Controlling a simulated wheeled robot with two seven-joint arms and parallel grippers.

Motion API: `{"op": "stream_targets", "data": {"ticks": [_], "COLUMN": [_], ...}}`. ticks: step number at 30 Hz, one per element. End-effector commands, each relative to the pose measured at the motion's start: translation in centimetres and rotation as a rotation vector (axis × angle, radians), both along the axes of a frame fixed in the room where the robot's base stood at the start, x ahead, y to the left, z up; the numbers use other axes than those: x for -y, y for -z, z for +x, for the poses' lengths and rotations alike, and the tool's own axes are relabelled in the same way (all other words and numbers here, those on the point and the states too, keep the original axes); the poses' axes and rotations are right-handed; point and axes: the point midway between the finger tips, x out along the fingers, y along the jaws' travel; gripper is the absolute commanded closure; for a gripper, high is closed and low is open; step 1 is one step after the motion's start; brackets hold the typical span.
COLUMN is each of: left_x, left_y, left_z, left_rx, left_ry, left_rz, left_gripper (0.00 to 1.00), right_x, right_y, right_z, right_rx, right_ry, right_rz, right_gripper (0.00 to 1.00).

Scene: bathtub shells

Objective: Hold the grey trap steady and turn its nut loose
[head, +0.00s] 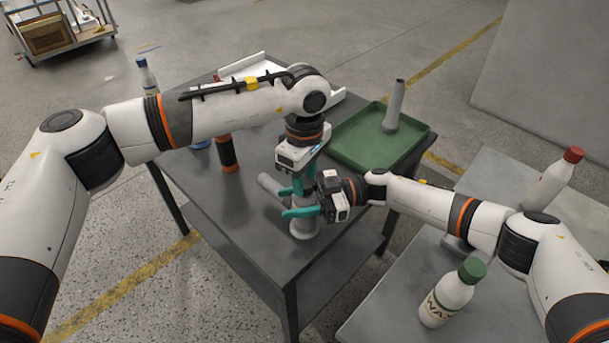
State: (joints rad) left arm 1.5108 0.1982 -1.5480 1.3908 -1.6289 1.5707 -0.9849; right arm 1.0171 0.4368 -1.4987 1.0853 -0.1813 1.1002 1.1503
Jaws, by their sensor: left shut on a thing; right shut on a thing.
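The grey trap (304,232) stands upright on the dark table, near its front right edge. A grey pipe arm (270,186) sticks out from it to the left. My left gripper (298,187) reaches down from above, its teal fingers shut on the trap's upper part. My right gripper (304,207) comes in from the right, its teal fingers shut around the trap lower down, at what looks like the nut. The fingers hide most of the nut and the middle of the trap.
A green tray (350,158) holding an upright grey tube (394,106) lies at the back right of the table (205,215). A white tray (250,64) is behind my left arm. A dark and orange cylinder (228,153) stands to the left. Bottles (447,296) stand on the grey right-hand table (390,318).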

Motion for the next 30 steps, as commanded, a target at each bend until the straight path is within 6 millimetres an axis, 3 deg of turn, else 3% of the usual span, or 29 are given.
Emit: {"op": "stream_targets", "data": {"ticks": [5, 6, 7, 19, 30], "left_x": [-0.1, -0.1, -0.1, 0.0, -0.1], "left_y": [-0.1, -0.1, -0.1, -0.9, -8.2], "left_z": [0.1, 0.1, 0.1, 0.1, 0.1], "left_rx": [0.003, 0.003, 0.003, 0.002, 0.006], "left_ry": [-0.004, -0.004, -0.004, -0.003, -0.003], "left_rz": [0.001, 0.001, 0.001, 0.0, 0.0], "left_gripper": [0.9, 0.62, 0.57, 0.57, 0.57], "right_x": [0.1, 0.1, 0.1, 0.1, 0.0], "right_y": [0.2, 0.2, 0.2, 0.2, 0.2], "right_z": [0.0, 0.0, 0.0, -0.1, -0.1], "right_rx": [-0.001, -0.001, -0.001, -0.001, -0.002], "right_ry": [0.001, 0.0, 0.0, 0.0, -0.001], "right_rz": [-0.004, -0.004, -0.004, -0.003, -0.002], "right_gripper": [0.81, 0.81, 0.81, 0.81, 0.81]}}
